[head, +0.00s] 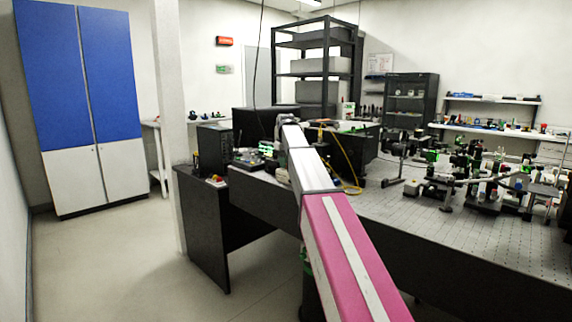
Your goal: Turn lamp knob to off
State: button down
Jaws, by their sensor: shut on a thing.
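My arm reaches from the bottom of the head view up to the black bench (243,193) at the centre. Its far end is a small grey joint at the bench's back left part. My gripper's fingers cannot be made out there; the arm and the clutter hide them. I cannot pick out the lamp or its knob. A black box-shaped instrument (215,147) stands on the bench left of the arm's far end. Small parts with green lights (266,150) lie between that instrument and the arm.
A yellow cable (352,172) loops on the bench right of my arm. A perforated optical table (440,228) with many mounts fills the right side. A small box with a red button (216,181) sits at the bench's left corner. The floor (110,260) at left is clear, before a blue-and-white cabinet (80,100).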

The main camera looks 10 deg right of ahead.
jog(key=c, duration=1)
grip_release()
notch_tip(320, 180, up, 8)
jog(key=shift+f, duration=0.2)
